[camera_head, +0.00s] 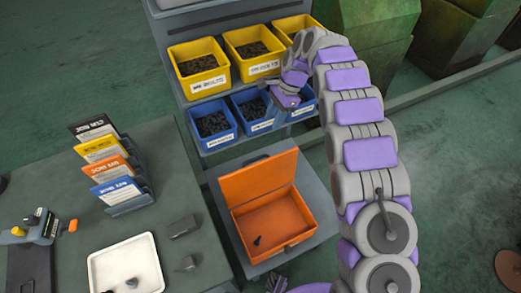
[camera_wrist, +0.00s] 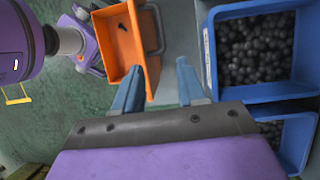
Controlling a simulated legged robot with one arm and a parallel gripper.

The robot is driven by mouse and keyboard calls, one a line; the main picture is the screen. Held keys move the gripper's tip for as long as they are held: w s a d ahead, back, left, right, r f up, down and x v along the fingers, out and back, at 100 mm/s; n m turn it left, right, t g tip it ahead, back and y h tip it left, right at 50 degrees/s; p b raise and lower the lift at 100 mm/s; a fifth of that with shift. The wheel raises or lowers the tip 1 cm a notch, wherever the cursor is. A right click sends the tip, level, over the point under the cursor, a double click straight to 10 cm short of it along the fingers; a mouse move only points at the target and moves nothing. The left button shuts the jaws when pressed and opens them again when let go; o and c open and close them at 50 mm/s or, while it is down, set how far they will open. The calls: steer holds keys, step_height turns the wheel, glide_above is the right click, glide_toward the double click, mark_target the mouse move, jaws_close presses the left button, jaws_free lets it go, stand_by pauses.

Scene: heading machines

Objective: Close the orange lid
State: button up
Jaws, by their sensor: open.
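The orange box (camera_head: 272,222) sits on a grey stand with its orange lid (camera_head: 258,178) raised at the back edge. A small dark part (camera_head: 258,240) lies inside it. The orange box (camera_wrist: 124,45) also shows in the wrist view, beyond my left fingertip. My gripper (camera_wrist: 160,85) is open, with two blue-grey fingers apart and nothing between them. In the head view my gripper (camera_head: 285,98) hangs in front of the blue bins, above and behind the lid, and its fingertips are hard to make out. It appears apart from the lid.
Blue bins (camera_head: 213,119) of dark parts stand on a rack close behind, with yellow bins (camera_head: 199,67) above. A blue bin (camera_wrist: 210,50) is close to my right finger. A table at left holds a white tray (camera_head: 125,265) and a card rack (camera_head: 112,168).

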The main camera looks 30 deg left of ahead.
steer(key=b, duration=0.4)
glide_toward(258, 175)
steer(key=a+f, duration=0.1)
steer(key=w+a+f, duration=0.1)
steer(key=a+f, duration=0.1)
steer(key=w+a+f, duration=0.1)
steer(key=a, duration=0.1)
steer(key=shift+f, duration=0.35)
jaws_close()
